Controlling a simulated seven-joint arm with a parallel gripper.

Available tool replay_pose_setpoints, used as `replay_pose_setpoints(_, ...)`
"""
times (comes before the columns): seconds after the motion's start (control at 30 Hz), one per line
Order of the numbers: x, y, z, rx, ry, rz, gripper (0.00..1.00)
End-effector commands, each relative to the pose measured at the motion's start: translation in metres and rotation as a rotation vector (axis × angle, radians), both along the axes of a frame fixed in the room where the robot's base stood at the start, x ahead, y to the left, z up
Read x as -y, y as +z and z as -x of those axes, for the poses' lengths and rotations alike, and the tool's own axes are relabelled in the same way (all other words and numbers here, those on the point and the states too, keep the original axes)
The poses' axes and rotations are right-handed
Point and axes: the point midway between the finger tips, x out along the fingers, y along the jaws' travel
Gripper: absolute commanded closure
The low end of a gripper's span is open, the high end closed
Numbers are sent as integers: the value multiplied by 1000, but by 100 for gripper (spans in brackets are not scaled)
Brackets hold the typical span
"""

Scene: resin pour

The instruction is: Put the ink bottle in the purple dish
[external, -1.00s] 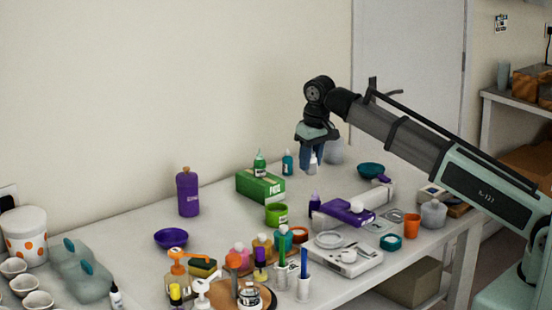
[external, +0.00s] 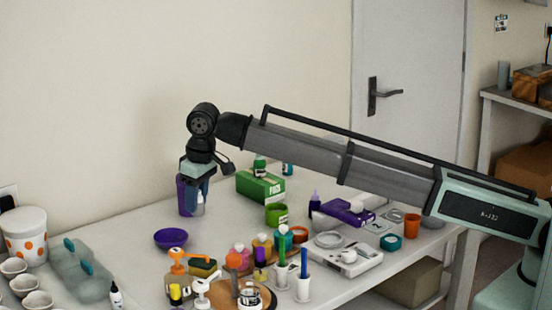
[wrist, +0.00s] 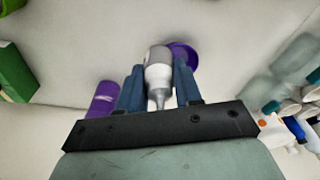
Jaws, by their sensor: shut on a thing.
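My gripper (external: 194,205) is shut on a small white bottle with a grey nozzle, which I take to be the ink bottle (external: 200,203). The wrist view shows the bottle (wrist: 158,72) between my two blue fingers. It is held above the table, in front of the purple canister in the external view. The purple dish (external: 171,239) sits on the table, below and a little left of my gripper, and looks empty. In the wrist view the dish (wrist: 186,54) shows partly, behind the bottle and the right finger.
The purple canister (external: 182,194) stands close behind my gripper and is partly hidden. A green box (external: 260,187) is to the right. A clear mould (external: 80,270) lies to the left.

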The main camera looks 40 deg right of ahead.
Motion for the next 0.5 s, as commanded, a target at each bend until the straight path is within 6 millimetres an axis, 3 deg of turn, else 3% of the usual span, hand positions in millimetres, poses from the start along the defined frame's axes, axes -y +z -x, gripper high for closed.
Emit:
replay_pose_setpoints(0.03, -15, 3, -15, 0, 3, 0, 95)
replay_pose_setpoints(0.2, -35, 9, -43, 0, 2, 0, 95)
replay_pose_setpoints(0.5, -47, 10, -58, -1, 3, 1, 95)
